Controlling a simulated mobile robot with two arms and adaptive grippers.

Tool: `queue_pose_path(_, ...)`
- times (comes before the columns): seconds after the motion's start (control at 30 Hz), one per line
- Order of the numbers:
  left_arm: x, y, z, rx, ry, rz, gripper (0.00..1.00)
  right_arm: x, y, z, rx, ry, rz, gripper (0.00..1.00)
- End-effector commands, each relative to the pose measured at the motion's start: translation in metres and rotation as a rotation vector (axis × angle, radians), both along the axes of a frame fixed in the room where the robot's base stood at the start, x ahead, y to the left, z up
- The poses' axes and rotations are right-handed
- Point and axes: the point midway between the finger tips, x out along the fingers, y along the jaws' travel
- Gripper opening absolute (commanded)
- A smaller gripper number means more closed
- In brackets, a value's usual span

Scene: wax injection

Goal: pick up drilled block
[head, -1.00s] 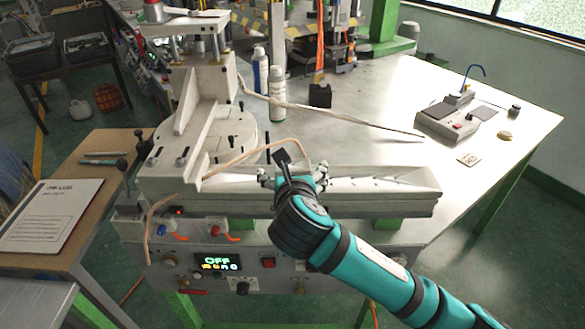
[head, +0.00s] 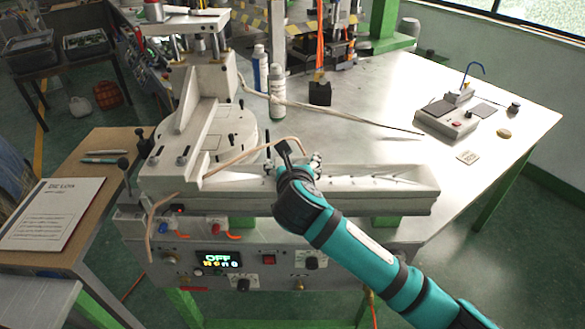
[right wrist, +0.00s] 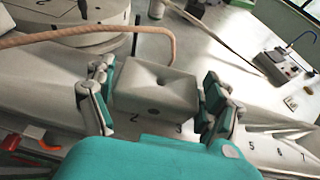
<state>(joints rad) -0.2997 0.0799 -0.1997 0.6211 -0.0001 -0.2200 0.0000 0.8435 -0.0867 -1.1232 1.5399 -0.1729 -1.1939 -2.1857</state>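The drilled block (right wrist: 157,86) is a pale grey block with a small dark hole in its near face and a dented top. In the right wrist view it sits on the pale numbered rail between the fingers of my right gripper (right wrist: 158,98). The fingers stand open on either side of it, with narrow gaps seeming to show. In the head view my right gripper (head: 296,165) is over the middle of the rail (head: 375,183), and its wrist hides most of the block. My left gripper is not in view.
A tan hose (right wrist: 90,32) crosses just behind the block. A round pale plate (head: 238,128) and an upright machine frame (head: 205,85) stand to the left. A black block (head: 320,92), bottles (head: 276,90) and a grey device (head: 447,118) stand on the metal table, which has clear room at right.

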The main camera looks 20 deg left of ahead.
Motion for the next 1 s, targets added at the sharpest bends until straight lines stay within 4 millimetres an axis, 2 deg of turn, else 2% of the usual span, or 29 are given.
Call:
queue_pose_path(0.03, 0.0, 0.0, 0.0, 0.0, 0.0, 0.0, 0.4, 0.0, 0.0, 0.0, 0.0, 0.0, 0.0, 0.67)
queue_pose_path(0.3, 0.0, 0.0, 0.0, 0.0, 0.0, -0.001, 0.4, 0.0, 0.0, 0.0, 0.0, 0.0, -0.001, 0.32)
queue_pose_path(0.67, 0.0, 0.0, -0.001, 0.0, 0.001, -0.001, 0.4, 0.0, 0.0, 0.005, 0.001, -0.004, 0.0, 0.32)
queue_pose_path(0.83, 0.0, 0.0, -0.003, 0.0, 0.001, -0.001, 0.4, 0.0, 0.0, 0.019, 0.004, -0.006, 0.001, 0.32)
queue_pose_path(0.97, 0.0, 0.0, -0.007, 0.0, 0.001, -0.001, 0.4, 0.001, 0.0, 0.039, 0.003, -0.008, 0.001, 0.32)
queue_pose_path(1.0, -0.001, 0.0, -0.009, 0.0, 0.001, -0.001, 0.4, -0.009, 0.005, 0.037, 0.003, -0.004, 0.005, 0.32)
